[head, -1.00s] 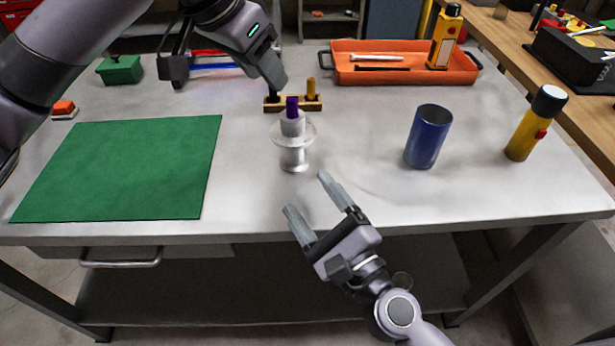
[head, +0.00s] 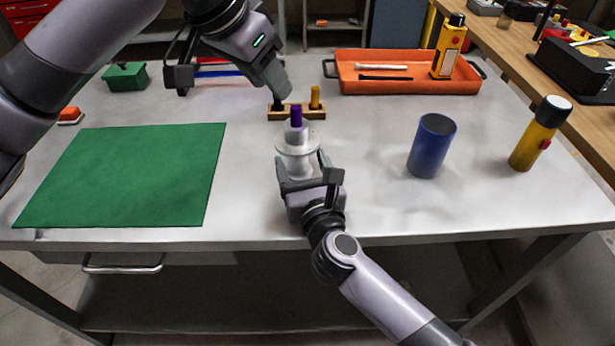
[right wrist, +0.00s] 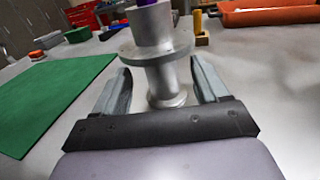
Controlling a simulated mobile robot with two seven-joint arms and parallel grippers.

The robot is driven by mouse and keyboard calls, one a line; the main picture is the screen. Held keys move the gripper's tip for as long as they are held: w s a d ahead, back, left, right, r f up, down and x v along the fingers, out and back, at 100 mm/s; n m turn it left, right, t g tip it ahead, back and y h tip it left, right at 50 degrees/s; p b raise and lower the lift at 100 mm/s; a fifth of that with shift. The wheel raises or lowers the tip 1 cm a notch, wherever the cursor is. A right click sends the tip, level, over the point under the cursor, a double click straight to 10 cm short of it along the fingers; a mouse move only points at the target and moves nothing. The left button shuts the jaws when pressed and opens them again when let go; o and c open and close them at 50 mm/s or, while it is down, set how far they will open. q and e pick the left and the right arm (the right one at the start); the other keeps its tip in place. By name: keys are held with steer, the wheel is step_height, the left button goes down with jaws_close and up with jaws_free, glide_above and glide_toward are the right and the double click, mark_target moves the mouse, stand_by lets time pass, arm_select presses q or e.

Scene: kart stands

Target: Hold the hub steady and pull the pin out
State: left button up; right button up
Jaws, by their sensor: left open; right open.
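The silver hub (head: 297,141) stands upright on the metal table, with a wide flange and a narrower stem below it. The purple pin (head: 296,117) sticks up from its top. In the right wrist view the hub (right wrist: 163,77) stands between the fingers, its flange above them. My right gripper (head: 303,163) is open, one finger on each side of the stem, with gaps visible; its palm hides the hub's lower part in the head view. My left gripper (head: 279,100) is above and behind the hub, near the wooden block; its fingertips are partly hidden.
A wooden block (head: 312,112) with a yellow peg (head: 315,97) stands behind the hub. A green mat (head: 125,175) lies left. A blue cup (head: 432,146) and a yellow flashlight (head: 537,135) stand right. An orange tray (head: 400,86) is at the back.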

steer(key=shift+x, duration=0.8)
steer(key=shift+s, duration=0.1)
jaws_close()
